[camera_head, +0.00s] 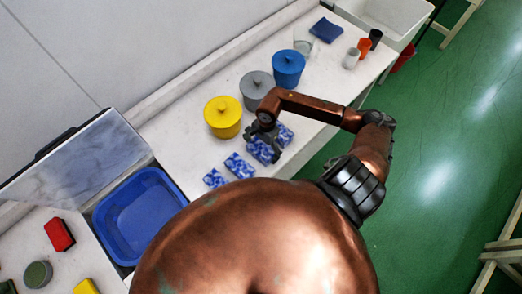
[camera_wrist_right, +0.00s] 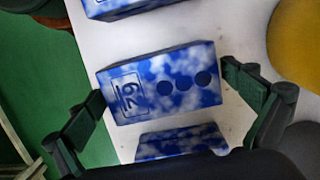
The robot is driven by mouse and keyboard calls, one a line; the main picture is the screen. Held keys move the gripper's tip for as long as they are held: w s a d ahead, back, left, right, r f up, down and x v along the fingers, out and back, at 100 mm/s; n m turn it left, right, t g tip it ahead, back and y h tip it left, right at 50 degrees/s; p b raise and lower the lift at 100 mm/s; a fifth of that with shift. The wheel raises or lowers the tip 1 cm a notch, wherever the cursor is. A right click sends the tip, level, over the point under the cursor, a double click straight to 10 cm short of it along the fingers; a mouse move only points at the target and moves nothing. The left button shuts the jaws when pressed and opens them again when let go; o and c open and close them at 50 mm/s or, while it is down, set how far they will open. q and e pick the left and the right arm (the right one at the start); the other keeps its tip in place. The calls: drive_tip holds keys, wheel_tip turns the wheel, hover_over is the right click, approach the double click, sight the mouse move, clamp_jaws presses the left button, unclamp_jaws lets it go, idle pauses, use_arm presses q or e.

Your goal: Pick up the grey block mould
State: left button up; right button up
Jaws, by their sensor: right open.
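A row of several blue-and-white mottled blocks lies on the white bench; no plainly grey block shows. The blocks include one at the near end (camera_head: 214,179), one beside it (camera_head: 239,165) and one at the far end (camera_head: 286,134). My right gripper (camera_head: 263,140) is over a block (camera_head: 262,152) in the row and partly hides it. In the right wrist view my gripper (camera_wrist_right: 167,104) is open, its fingers on either side of a mottled block (camera_wrist_right: 160,85) with a number and three dark dots. I cannot tell whether the fingers touch it. My left gripper is out of view.
Yellow (camera_head: 222,117), grey (camera_head: 257,90) and blue (camera_head: 288,69) lidded pots stand behind the blocks. A blue basin (camera_head: 140,215) is at the left. Small cups (camera_head: 364,47) and a blue cloth (camera_head: 326,30) are at the far end. Bench between has free room.

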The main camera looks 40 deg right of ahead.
drive_tip(key=shift+w, duration=0.1)
drive_tip(key=c, duration=1.8)
